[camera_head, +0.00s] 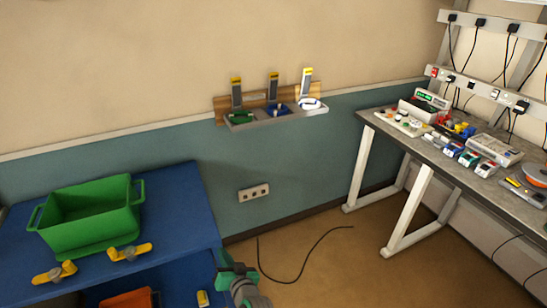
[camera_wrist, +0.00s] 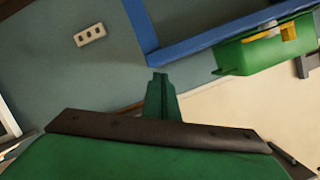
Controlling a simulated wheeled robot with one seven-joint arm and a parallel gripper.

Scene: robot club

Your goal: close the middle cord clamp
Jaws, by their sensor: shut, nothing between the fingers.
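Three cord clamps sit in a row on a wall-mounted grey tray (camera_head: 290,122) with a wooden back. The middle clamp (camera_head: 273,86) has an upright grey lever with a yellow tip, standing up above a blue coil. The left clamp (camera_head: 236,92) stands over a green coil and the right clamp (camera_head: 306,82) over a white coil; their levers are also raised. My gripper (camera_head: 224,258) is low at the bottom of the head view, well below and apart from the clamps. In the wrist view its green fingers (camera_wrist: 159,78) are shut and empty. No clamp shows there.
A blue table (camera_head: 178,190) at left bears a green crate (camera_head: 95,235) and yellow pieces (camera_head: 130,252). A workbench (camera_head: 440,158) with instruments stands at right. A wall socket (camera_head: 253,192) is below the clamps. A black cord (camera_head: 298,272) lies on the open floor.

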